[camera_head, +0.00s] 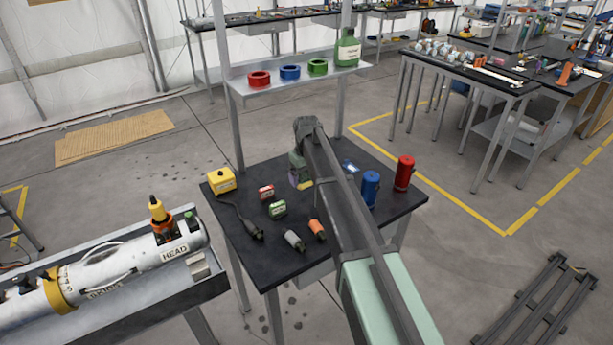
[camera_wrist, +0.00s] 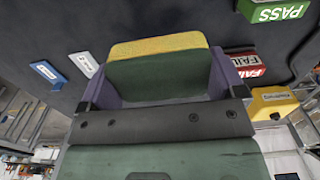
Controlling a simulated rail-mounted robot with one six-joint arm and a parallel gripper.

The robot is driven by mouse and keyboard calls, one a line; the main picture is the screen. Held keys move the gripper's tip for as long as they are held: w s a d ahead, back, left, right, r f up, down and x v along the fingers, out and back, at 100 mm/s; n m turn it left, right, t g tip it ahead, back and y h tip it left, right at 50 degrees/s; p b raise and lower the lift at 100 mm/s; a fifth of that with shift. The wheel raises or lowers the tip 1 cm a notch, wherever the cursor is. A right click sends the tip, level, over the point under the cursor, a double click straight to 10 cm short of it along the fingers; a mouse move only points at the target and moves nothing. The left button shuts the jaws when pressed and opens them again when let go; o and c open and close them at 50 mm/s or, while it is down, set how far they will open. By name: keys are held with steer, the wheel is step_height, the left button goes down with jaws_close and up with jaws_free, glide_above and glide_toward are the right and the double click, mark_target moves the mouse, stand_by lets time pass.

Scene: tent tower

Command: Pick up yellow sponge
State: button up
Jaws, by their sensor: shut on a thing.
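The yellow sponge (camera_wrist: 158,45) has a yellow layer and a dark green layer, and sits between the two purple fingers of my gripper (camera_wrist: 157,68) in the wrist view. The fingers touch its two ends, so my gripper is shut on it. In the head view my gripper (camera_head: 299,176) points down over the black table (camera_head: 270,262), and only a small yellowish bit of the sponge (camera_head: 305,184) shows beside it. My arm hides part of the area. I cannot tell whether the sponge touches the table.
A yellow box (camera_head: 222,180), a red block (camera_head: 266,193), a green block (camera_head: 277,210), and grey (camera_head: 294,240) and orange (camera_head: 317,229) pieces lie on the left half. Blue (camera_head: 371,188) and red (camera_head: 404,172) cylinders stand right. A shelf (camera_head: 292,83) rises behind.

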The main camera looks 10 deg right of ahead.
mark_target(307, 174)
step_height(307, 174, up, 13)
steer(key=p, duration=1)
steer(key=shift+r+p, duration=0.15)
steer(key=shift+p, duration=0.15)
